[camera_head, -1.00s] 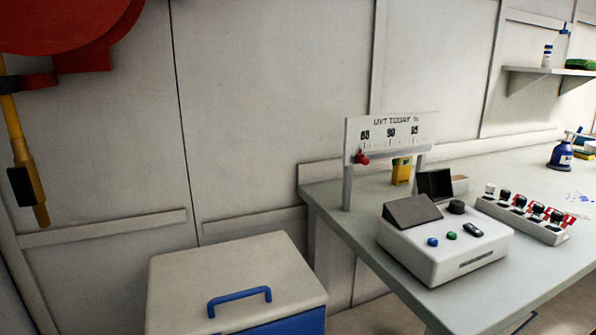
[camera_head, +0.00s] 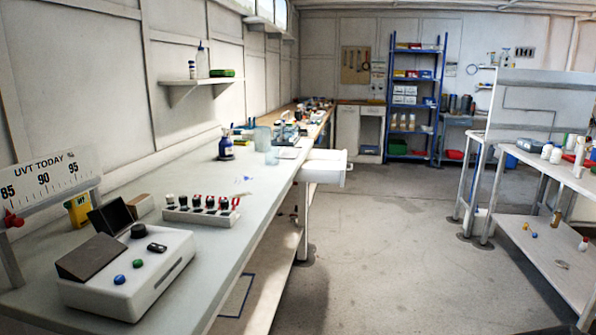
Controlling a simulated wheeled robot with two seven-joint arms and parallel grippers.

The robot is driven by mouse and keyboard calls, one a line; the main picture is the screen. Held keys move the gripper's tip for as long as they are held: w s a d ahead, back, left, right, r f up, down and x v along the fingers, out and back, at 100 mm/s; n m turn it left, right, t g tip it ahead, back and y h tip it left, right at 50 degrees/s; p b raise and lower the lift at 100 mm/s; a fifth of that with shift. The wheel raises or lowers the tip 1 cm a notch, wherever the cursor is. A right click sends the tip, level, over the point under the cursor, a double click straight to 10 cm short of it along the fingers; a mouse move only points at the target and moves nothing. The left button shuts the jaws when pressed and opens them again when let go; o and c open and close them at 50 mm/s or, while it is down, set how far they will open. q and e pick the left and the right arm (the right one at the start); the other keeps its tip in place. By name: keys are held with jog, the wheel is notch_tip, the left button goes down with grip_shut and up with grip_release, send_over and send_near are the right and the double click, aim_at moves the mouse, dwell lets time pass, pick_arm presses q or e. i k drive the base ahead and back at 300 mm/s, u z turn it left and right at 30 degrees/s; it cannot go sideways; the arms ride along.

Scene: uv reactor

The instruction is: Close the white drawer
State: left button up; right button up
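The white drawer (camera_head: 333,174) sticks out from the right side of the long bench (camera_head: 218,199), about midway along it. It stands open over the aisle, and its front faces right. A leg of the bench stands below it. Neither of my grippers shows in the head view, so nothing of mine is seen touching the drawer.
A white device with buttons (camera_head: 127,277) and a rack of stamp-like items (camera_head: 202,212) stand on the near bench. A metal table (camera_head: 545,244) stands at the right. The grey floor (camera_head: 390,255) between them is clear. A blue shelf (camera_head: 412,95) stands at the back.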

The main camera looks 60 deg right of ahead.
aim_at(318, 166)
jog(key=k, duration=0.45)
jog(key=z, duration=2.65)
jog(key=i, duration=1.65)
jog(key=u, duration=0.65)
jog(key=i, duration=1.95)
jog(key=u, duration=0.05)
